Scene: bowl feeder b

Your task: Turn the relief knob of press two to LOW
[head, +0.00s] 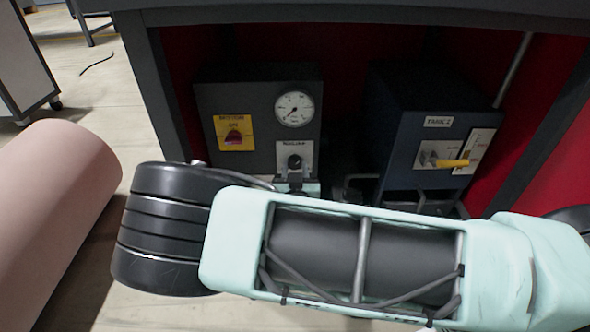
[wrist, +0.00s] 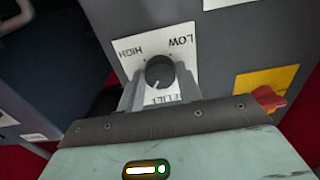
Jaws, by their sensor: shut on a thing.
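The relief knob (head: 294,161) is a small black round knob on a white plate (head: 308,149) on the front of a dark grey box (head: 262,98). In the wrist view the knob (wrist: 160,70) sits between HIGH and LOW, which appear upside down at upper left and upper right. A pale mark on the knob points down and slightly left, away from both words. My gripper (wrist: 160,84) is shut on the knob, one finger on each side. In the head view my gripper (head: 294,178) is at the knob, mostly hidden behind my arm.
A round gauge (head: 294,108) and a yellow plate with a red switch (head: 234,133) share the box front. The switch also shows in the wrist view (wrist: 268,98). A blue box (head: 412,128) with a yellow-handled valve (head: 450,162) stands right. A dark frame (head: 152,85) borders the bay.

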